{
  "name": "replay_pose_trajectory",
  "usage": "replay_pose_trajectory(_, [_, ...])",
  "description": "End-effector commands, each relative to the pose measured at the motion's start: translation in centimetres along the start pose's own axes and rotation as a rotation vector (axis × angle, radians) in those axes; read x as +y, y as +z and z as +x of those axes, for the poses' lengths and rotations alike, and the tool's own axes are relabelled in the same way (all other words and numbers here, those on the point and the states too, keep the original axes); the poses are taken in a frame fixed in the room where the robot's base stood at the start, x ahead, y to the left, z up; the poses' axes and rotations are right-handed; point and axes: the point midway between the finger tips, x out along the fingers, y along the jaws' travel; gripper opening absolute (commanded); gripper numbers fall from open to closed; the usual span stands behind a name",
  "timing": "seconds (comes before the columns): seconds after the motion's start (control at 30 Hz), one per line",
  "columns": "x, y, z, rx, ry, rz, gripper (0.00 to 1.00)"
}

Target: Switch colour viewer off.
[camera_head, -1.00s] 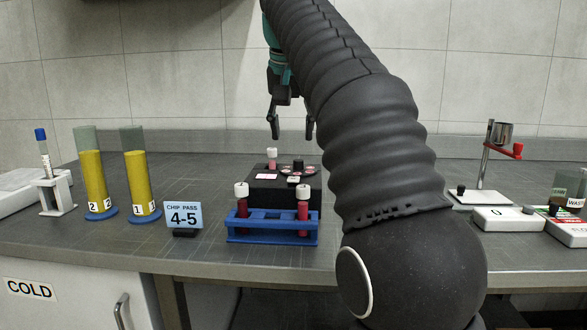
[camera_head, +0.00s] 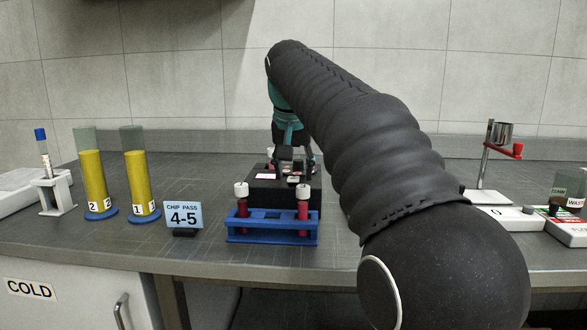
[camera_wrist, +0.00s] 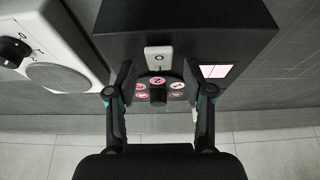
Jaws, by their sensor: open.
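The colour viewer is a black box (camera_head: 262,197) on the bench behind the blue rack. It also shows in the wrist view (camera_wrist: 185,22), with a lit pink window (camera_wrist: 215,71), a ring of pink discs (camera_wrist: 140,87) around a black knob (camera_wrist: 158,96), and a small white plate (camera_wrist: 158,60) marked O with a dark spot. My gripper (camera_wrist: 158,70) is open over the box top, its fingers on either side of the plate and knob. Nothing is between the fingertips. In the head view my gripper (camera_head: 293,165) partly hides the box top.
A blue rack (camera_head: 272,238) with red white-capped vials stands before the box. A CHIP PASS 4-5 sign (camera_head: 184,215) and yellow cylinders (camera_head: 137,185) are left. A white device (camera_wrist: 55,50) with a knob stands beside the box in the wrist view.

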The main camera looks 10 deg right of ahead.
Motion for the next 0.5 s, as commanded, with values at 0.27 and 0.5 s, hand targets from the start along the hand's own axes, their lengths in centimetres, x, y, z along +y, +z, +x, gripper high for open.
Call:
replay_pose_trajectory(0.27, [-0.01, -0.01, -0.02, 0.0, 0.0, 0.0, 0.05])
replay_pose_trajectory(0.5, [-0.03, 0.17, 0.17, 0.019, 0.0, -0.001, 0.0])
